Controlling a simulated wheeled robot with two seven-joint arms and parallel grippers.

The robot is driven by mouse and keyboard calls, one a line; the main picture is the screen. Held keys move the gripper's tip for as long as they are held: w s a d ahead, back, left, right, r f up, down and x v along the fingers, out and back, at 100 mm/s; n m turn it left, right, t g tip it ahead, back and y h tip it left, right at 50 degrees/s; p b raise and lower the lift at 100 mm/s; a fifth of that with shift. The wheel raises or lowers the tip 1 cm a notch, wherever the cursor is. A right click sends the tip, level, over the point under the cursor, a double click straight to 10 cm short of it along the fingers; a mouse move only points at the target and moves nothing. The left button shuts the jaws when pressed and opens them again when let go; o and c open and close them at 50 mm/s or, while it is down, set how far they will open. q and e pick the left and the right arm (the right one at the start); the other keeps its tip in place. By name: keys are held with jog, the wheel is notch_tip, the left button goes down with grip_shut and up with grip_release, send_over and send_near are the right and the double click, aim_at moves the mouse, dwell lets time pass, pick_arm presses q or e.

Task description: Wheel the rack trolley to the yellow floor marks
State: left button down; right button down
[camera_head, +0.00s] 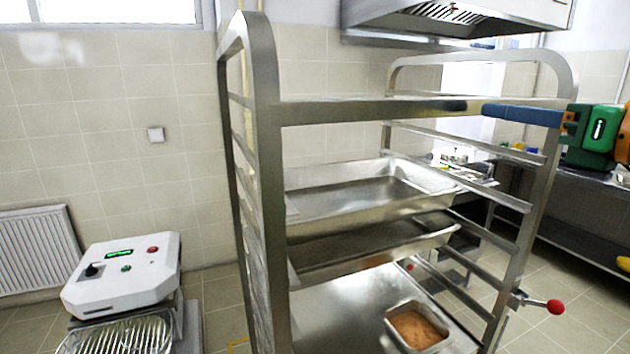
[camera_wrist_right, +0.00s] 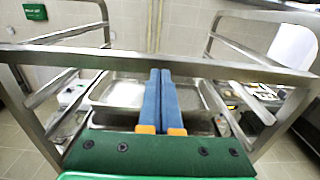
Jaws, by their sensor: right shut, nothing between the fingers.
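The rack trolley (camera_head: 265,160) is a tall stainless steel frame with side rails, standing close in front of me. It holds several metal pans (camera_head: 350,200) and a small tray of brown food (camera_head: 415,328). My right gripper (camera_head: 488,110) comes in from the right, its blue fingers shut together with nothing between them. The fingertips are at the trolley's upper crossbar; in the right wrist view they overlap the bar (camera_wrist_right: 220,68), and I cannot tell whether they touch it. My left gripper is out of view.
A white machine (camera_head: 125,272) with a wire basket (camera_head: 120,338) stands at the left by a radiator (camera_head: 38,250). A steel counter (camera_head: 590,205) runs along the right. A range hood (camera_head: 460,18) hangs behind. A red-knobbed lever (camera_head: 555,306) sticks out at the trolley's right.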

aim_at(476, 101)
jog(key=shift+p+x, duration=0.7)
jog(key=shift+x, duration=0.4)
jog(key=shift+w+r+p, duration=0.2)
jog(key=shift+r+p, duration=0.2)
jog(key=shift+p, duration=0.15)
jog(key=shift+w, duration=0.2)
jog(key=p+x, duration=0.4)
jog(key=x, duration=0.5)
jog(key=shift+a+f, duration=0.25)
jog(key=shift+f, duration=0.15)
